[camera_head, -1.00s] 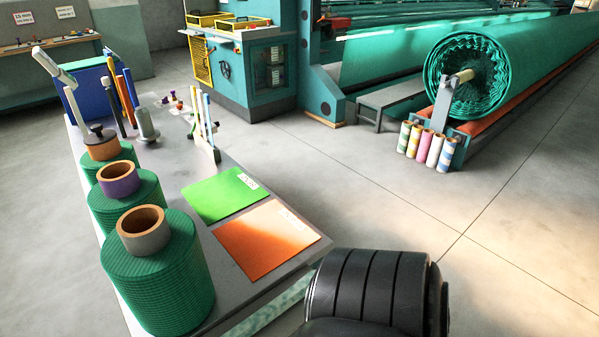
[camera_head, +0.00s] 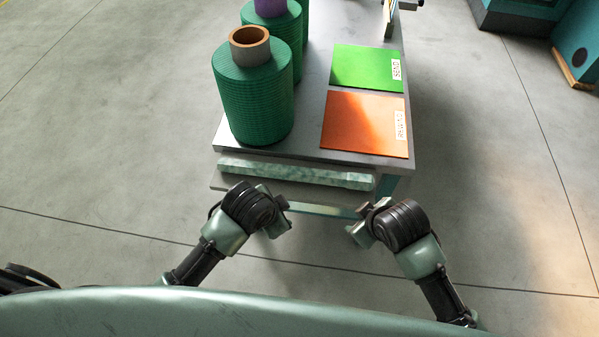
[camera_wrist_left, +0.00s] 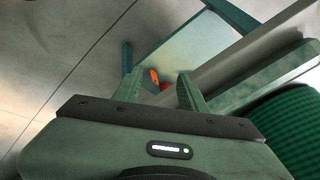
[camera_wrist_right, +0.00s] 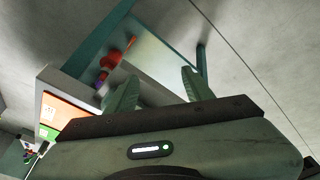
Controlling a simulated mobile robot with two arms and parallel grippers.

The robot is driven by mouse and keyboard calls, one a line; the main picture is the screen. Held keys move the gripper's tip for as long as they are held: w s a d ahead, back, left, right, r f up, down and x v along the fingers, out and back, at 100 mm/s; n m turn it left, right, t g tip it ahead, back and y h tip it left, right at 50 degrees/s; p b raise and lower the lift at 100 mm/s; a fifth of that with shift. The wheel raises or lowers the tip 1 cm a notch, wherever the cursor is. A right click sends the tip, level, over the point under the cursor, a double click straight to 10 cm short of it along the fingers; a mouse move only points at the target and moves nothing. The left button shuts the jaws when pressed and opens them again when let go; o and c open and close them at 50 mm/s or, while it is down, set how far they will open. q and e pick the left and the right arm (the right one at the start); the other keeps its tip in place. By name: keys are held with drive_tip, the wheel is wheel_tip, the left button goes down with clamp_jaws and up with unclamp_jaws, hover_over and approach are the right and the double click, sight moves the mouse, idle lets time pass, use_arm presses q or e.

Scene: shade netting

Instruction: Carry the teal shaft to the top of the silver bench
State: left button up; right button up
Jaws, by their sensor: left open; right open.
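A mottled pale-teal bar, which looks like the teal shaft (camera_head: 295,173), lies crosswise below the near end of the silver bench (camera_head: 306,150). The bench's grey top is above and behind it. My left gripper (camera_head: 277,218) is in front of the bar, toward its middle, apart from it. My right gripper (camera_head: 362,224) is in front of its right end, also apart. Both are open and empty: the fingers are spread in the left wrist view (camera_wrist_left: 160,92) and the right wrist view (camera_wrist_right: 160,92).
On the bench top, green netting rolls (camera_head: 252,100) stand at the left, and a green sheet (camera_head: 367,68) and an orange sheet (camera_head: 365,125) lie at the right. Small orange and red items (camera_wrist_right: 115,60) show low under the bench.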

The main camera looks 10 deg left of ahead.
use_arm(q)
drive_tip(key=w+d+r+m, duration=0.2)
drive_tip(key=w+r+m, duration=0.2)
drive_tip(key=r, duration=0.2)
use_arm(e)
drive_tip(key=w+a+r+n, duration=0.2)
drive_tip(key=w+r+n, duration=0.1)
drive_tip(key=r+n, duration=0.15)
use_arm(q)
drive_tip(key=m+t+y, duration=0.1)
drive_tip(key=m+y, duration=0.1)
drive_tip(key=m, duration=0.2)
approach(293, 173)
drive_tip(key=f, duration=0.2)
drive_tip(key=shift+w+a+r, duration=0.15)
drive_tip(key=shift+w+a, duration=0.1)
drive_tip(key=shift+w, duration=0.05)
use_arm(e)
drive_tip(key=n+t+h, duration=0.1)
drive_tip(key=n+h, duration=0.1)
drive_tip(key=n, duration=0.1)
approach(361, 182)
drive_tip(key=shift+x, duration=0.95)
use_arm(q)
drive_tip(key=shift+h, duration=0.3)
drive_tip(key=shift+x, duration=3.9)
use_arm(e)
drive_tip(key=shift+x, duration=3.9)
use_arm(q)
drive_tip(key=shift+w+r, duration=0.1)
